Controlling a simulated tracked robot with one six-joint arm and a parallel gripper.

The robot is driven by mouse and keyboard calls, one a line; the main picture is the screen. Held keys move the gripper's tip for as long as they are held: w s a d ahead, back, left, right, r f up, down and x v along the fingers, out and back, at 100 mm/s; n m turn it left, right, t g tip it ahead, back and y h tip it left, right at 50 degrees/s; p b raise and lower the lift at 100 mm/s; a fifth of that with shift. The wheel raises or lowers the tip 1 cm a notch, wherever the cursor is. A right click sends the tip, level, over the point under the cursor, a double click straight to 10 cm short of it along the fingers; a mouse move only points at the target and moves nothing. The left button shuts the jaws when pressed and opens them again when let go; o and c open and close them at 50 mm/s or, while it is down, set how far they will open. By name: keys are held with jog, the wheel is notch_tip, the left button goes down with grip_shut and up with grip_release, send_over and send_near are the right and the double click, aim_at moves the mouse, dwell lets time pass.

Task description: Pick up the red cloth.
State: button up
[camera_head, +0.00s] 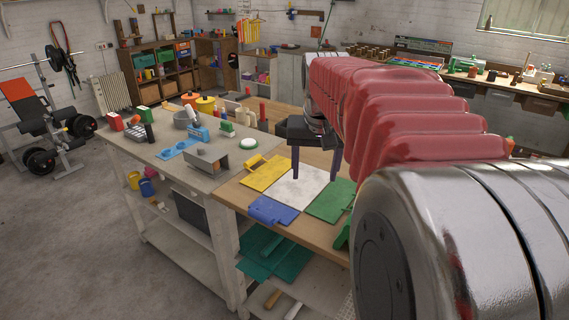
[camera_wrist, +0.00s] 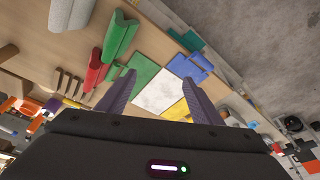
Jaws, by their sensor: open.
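A long red folded piece (camera_wrist: 97,66), which looks like the red cloth, lies on the wooden bench top in the wrist view, left of my left finger. My arm seems to hide it in the head view. My gripper (camera_head: 315,177) is open and empty, pointing down above the white square (camera_head: 297,187). In the wrist view my gripper (camera_wrist: 158,78) has its two fingers apart, with the white square (camera_wrist: 157,92) showing between them. The red piece is outside the fingers, apart from them.
Flat yellow (camera_head: 266,173), blue (camera_head: 273,210) and green (camera_head: 330,201) pieces surround the white square. A grey bench section (camera_head: 180,158) at left holds a pot and blocks.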

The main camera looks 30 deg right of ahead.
jog(key=s+d+f+m+g, duration=0.1)
jog(key=d+f+m, duration=0.1)
jog(key=d, duration=0.9)
jog(key=d+f+m, duration=0.2)
jog(key=d+m, duration=0.1)
jog(key=d, duration=0.9)
jog(key=shift+s+d+f+g, duration=0.15)
jog(key=shift+s+d+g, duration=0.05)
jog(key=shift+s+g, duration=0.2)
jog(key=f, duration=0.5)
jog(key=d+f, duration=0.1)
jog(key=f, duration=0.2)
jog(key=shift+w, duration=0.3)
jog(key=shift+f, duration=0.25)
jog(key=shift+w+d+f, duration=0.15)
jog(key=shift+f, duration=0.7)
jog(key=shift+w+d+f, duration=0.1)
jog(key=shift+d+f, duration=0.05)
jog(key=shift+f, duration=0.7)
jog(key=shift+w+d+f, duration=0.15)
jog(key=shift+f, duration=0.7)
